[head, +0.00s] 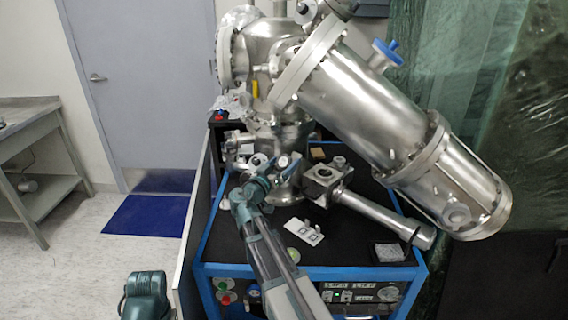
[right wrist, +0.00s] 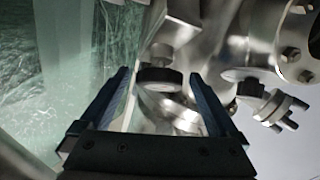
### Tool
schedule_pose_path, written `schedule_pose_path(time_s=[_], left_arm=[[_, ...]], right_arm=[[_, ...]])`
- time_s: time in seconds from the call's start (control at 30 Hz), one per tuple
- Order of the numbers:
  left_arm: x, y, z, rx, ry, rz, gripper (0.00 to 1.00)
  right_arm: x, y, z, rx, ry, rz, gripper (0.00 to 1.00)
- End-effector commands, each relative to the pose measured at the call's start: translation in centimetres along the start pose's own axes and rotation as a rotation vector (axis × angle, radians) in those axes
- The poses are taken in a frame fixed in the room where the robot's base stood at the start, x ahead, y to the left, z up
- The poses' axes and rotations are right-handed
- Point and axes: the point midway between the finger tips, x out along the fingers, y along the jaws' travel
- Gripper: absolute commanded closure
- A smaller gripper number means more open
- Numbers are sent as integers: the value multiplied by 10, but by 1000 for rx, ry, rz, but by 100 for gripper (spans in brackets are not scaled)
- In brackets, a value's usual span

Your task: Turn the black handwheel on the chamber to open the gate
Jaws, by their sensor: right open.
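The steel chamber (head: 275,45) stands on a black-topped cart with a blue frame. In the right wrist view a black round handwheel (right wrist: 160,77) sits on a steel fitting, seen nearly edge-on. My right gripper (right wrist: 159,88) is open, with one finger to each side of the handwheel in the picture; no contact shows. In the head view the right gripper (head: 272,172) is at the chamber's lower front, among small valves. There the handwheel is too small and crowded to tell apart surely. My left gripper is not in view.
A second dark knob (right wrist: 250,88) and a bolted flange (right wrist: 295,55) are right of the fingers. In the head view a steel tube (head: 385,215) lies right of my gripper, below the large slanted cylinder (head: 365,100). A white plate (head: 304,232) lies on the cart top.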

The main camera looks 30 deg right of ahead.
Motion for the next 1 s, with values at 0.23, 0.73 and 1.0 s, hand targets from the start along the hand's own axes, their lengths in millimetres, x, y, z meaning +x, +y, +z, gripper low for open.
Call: schedule_pose_path(time_s=[0.23,0.73,1.0], left_arm=[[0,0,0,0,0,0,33],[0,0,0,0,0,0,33],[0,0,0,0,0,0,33]], right_arm=[[7,0,0,0,0,-1,4],[7,0,0,0,0,-1,61],[7,0,0,-2,0,-3,89]])
